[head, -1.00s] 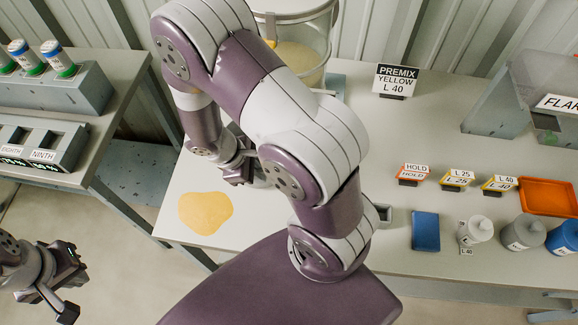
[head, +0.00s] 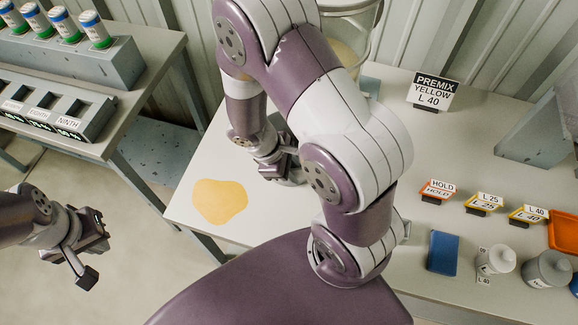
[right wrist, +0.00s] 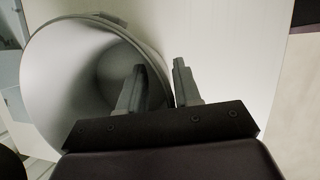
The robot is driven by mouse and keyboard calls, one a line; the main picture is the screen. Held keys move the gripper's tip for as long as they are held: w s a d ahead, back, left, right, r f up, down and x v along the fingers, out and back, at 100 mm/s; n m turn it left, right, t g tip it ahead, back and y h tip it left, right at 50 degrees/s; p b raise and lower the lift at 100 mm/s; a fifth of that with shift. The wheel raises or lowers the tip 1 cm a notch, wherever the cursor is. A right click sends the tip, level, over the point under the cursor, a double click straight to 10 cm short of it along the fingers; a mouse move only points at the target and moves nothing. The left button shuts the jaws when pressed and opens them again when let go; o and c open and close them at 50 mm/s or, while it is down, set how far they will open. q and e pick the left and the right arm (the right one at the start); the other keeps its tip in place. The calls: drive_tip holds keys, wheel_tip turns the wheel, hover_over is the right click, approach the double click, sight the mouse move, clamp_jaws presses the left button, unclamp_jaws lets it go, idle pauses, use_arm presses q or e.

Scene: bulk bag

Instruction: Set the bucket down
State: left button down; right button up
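My right gripper (right wrist: 158,75) is low over the near left part of the white table, and it also shows in the head view (head: 284,166). A pale grey bucket (right wrist: 62,62) fills the left of the right wrist view, its mouth facing the camera. One finger is over the bucket's mouth and the other lies outside the rim; a gap shows between the fingers, with the rim passing through it. Whether the bucket rests on the table is not clear. In the head view the bucket is hidden behind my right arm. My left gripper (head: 98,252) is open and empty over the floor.
A yellow patch (head: 220,201) lies on the table (head: 190,190) left of my right gripper. A clear container (head: 362,30) stands behind the arm. A PREMIX sign (head: 433,91), small label stands, a blue block (head: 443,251) and bottles are right. A side bench (head: 150,75) holds tubes.

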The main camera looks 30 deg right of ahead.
drive_tip(key=v, duration=1.2)
drive_tip(key=shift+w+a+p, duration=0.2)
drive_tip(key=shift+a+p, duration=0.05)
drive_tip(key=shift+p, duration=0.05)
